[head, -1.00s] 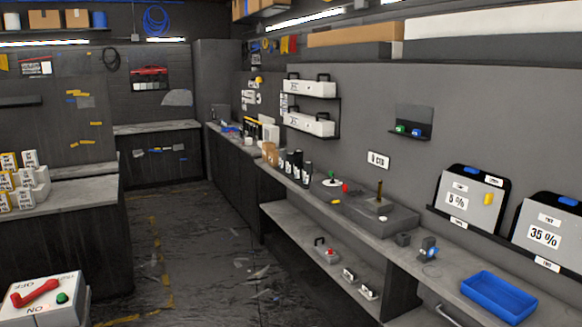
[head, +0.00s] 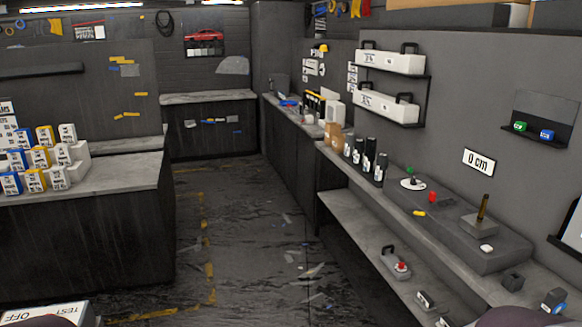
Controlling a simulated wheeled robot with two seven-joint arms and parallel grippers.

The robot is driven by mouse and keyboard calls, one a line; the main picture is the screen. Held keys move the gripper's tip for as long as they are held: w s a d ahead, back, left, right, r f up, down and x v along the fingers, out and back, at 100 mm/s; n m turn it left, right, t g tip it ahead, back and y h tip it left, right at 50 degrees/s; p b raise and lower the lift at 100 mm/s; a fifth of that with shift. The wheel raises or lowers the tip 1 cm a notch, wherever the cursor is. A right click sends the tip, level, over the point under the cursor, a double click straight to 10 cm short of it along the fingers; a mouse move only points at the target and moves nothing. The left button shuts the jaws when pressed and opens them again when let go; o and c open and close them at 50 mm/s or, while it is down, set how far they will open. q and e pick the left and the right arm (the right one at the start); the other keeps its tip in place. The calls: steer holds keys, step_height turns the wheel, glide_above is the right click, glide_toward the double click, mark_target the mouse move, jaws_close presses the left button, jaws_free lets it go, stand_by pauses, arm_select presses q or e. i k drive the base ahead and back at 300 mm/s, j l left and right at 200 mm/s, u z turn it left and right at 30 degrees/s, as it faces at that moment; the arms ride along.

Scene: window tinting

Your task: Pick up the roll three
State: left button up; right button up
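No number three can be read on anything roll-like, so I cannot tell which thing is roll three. Several dark upright cylinders with pale labels (head: 368,163) stand in a row on the right workbench. Two long white cases with black handles, an upper case (head: 392,61) and a lower case (head: 386,105), sit on wall shelves above them; their labels are too small to read. Neither of my grippers is in view. Rounded dark shapes at the bottom edge may be parts of my arms.
The left counter (head: 110,180) carries several small yellow, blue and white boxes (head: 40,160). The floor aisle (head: 235,235) between the counters is open, with scattered scraps. A white box marked OFF and TEST (head: 45,316) is cut off at bottom left. A 0 cm sign (head: 478,161) hangs right.

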mark_target(359, 144)
steer(key=i, duration=1.25)
steer(key=i+j+z, duration=0.1)
steer(key=i, duration=1.1)
steer(key=i+j+z, duration=0.1)
steer(key=i+z, duration=0.3)
steer(key=i+j+z, duration=0.2)
steer(key=i+z, duration=0.15)
steer(key=i+j+z, duration=0.85)
steer(key=i, duration=0.35)
steer(key=i+j+z, duration=0.15)
steer(key=i+j, duration=0.15)
steer(key=i, duration=0.1)
